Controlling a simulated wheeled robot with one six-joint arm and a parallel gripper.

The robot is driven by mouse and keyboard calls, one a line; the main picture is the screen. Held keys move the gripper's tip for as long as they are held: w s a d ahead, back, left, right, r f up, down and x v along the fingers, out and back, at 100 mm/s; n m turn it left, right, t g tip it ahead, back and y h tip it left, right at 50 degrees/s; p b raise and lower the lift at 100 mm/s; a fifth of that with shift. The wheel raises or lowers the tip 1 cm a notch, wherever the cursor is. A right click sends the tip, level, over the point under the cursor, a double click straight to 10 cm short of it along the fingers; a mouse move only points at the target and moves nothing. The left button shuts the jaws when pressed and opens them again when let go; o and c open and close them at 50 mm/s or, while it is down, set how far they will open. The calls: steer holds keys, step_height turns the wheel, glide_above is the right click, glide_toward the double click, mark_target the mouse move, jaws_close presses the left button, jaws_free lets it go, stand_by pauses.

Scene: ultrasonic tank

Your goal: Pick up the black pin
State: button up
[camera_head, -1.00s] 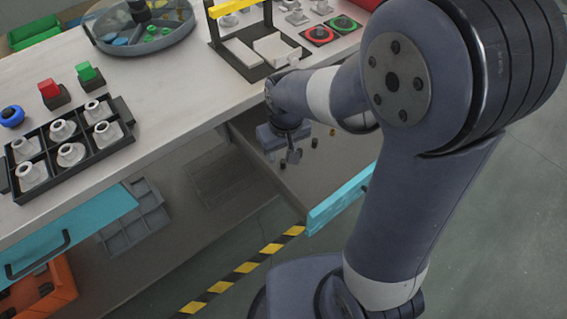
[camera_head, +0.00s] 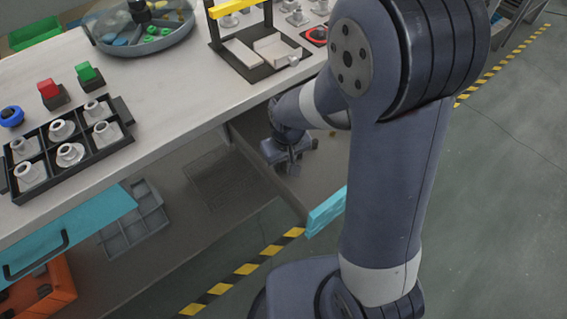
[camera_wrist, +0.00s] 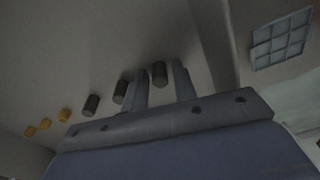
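Three dark, short cylindrical pins show in the wrist view. One black pin (camera_wrist: 159,74) lies between the lines of my two fingers, with a gap visible on each side. A second black pin (camera_wrist: 120,92) is just left of the left finger, and a third black pin (camera_wrist: 91,105) is farther left. My gripper (camera_wrist: 163,84) is open and empty. In the head view my gripper (camera_head: 292,166) is low inside the open drawer (camera_head: 326,211) with the teal front. The arm covers much of the drawer there, and the pins are mostly hidden.
A grey compartment tray (camera_wrist: 282,40) is at upper right. The worktop edge (camera_head: 190,133) overhangs the drawer's left side. A black rack (camera_head: 70,150) of white parts stands on the worktop.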

jaws_close()
